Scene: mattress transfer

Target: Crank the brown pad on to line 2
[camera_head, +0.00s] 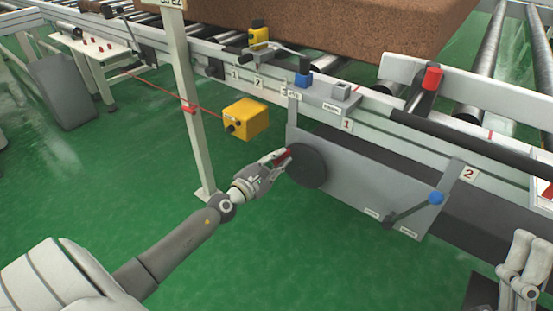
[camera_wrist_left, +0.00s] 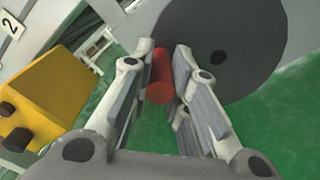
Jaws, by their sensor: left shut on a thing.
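The brown pad (camera_head: 370,25) lies on the roller conveyor at the top of the head view, cut off by the frame edge. A dark grey crank disc (camera_head: 308,168) is on the side of the light grey panel, with a red handle (camera_wrist_left: 160,78) near its left rim. My left gripper (camera_head: 282,157) is shut on this handle, which sits between its fingers in the wrist view. My right gripper (camera_head: 522,262) is at the lower right, apart from the panel.
A lever with a blue knob (camera_head: 436,198) is at the panel's lower right. A yellow box (camera_head: 246,118) with a dark button is left of the disc, near a pale post (camera_head: 190,110). A red-capped post (camera_head: 432,78) stands by the rollers. Green floor is free in front.

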